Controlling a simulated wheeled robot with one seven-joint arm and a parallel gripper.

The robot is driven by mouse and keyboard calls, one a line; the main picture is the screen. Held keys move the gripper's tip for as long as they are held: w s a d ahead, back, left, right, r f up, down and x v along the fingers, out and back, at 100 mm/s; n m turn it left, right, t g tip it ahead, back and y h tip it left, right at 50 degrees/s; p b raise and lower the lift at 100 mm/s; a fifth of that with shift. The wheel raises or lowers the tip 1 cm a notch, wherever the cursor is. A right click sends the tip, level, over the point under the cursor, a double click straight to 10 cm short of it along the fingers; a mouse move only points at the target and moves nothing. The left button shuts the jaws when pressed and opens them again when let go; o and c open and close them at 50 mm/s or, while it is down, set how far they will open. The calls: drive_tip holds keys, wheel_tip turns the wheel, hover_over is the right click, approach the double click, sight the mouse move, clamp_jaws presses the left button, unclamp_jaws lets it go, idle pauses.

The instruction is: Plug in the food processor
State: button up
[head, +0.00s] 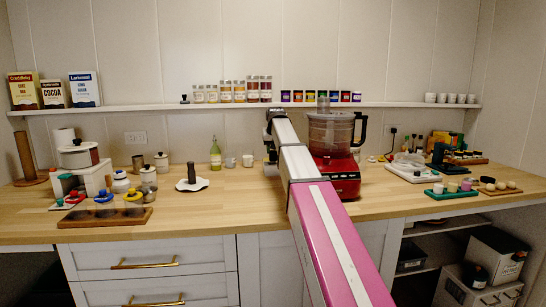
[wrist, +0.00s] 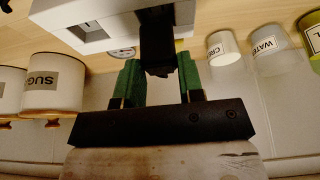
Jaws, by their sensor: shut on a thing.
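The red food processor (head: 333,172) with a clear bowl stands upright on the wooden counter, just right of my arm in the head view. My gripper (wrist: 158,70) is shut on a black plug-like piece (wrist: 160,42) between its green finger pads. The prongs of that piece cannot be made out. In the head view my fingertips are hidden by my arm, near the back wall. A wall outlet (head: 135,137) is bare at the left. Another outlet (head: 391,132) at the right has a black plug in it.
In the wrist view a white box-like piece (wrist: 92,27) is close to the fingers. A sugar canister (wrist: 55,85) and cream (wrist: 222,47) and water (wrist: 275,58) cups stand nearby. A shelf (head: 200,106) with jars runs above. The front middle-left counter (head: 215,212) is clear.

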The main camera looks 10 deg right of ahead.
sight(273, 152)
drive_tip(key=shift+f, duration=1.5)
drive_tip(key=shift+f, duration=0.15)
drive_tip(key=o, duration=0.9)
drive_tip(key=v, duration=1.2)
